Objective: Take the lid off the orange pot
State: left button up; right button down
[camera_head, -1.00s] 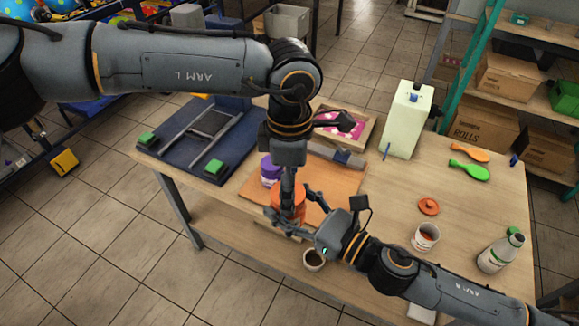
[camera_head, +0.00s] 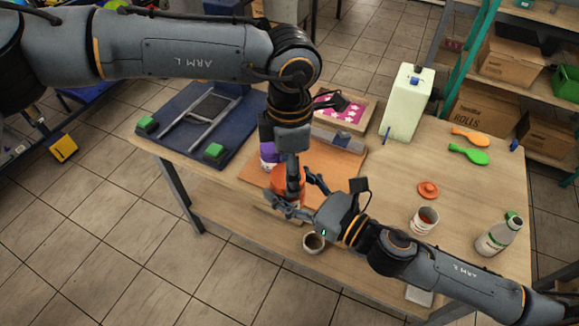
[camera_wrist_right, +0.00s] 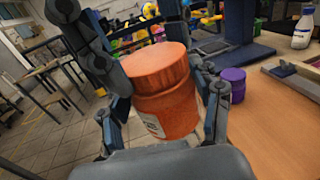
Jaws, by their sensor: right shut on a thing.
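The orange pot (camera_head: 279,181) is at the front of the orange-brown board, partly hidden by my grippers. In the right wrist view the pot (camera_wrist_right: 167,106) has its orange lid (camera_wrist_right: 155,64) on and looks tilted. My right gripper (camera_head: 294,198) is shut on the pot's body, with one finger on each side in the wrist view. My left gripper (camera_head: 293,192) points down at the pot from above. In the wrist view a dark finger of it (camera_wrist_right: 112,74) is close beside the lid; I cannot tell whether it touches, or how far its jaws are open.
A purple pot (camera_head: 268,154) stands just behind the orange one. A brown cup (camera_head: 314,243) is near the front edge. A loose orange lid (camera_head: 428,189), a white cup (camera_head: 424,221) and a bottle (camera_head: 497,236) stand on the right. A blue printing frame (camera_head: 190,125) is at left.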

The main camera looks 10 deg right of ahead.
pick_arm(q)
jog(key=shift+w+n, duration=0.1)
jog(key=shift+n, duration=0.2)
jog(key=shift+r, duration=0.2)
dwell(0.3)
jog(key=shift+r, duration=0.9)
jog(key=shift+r, duration=0.15)
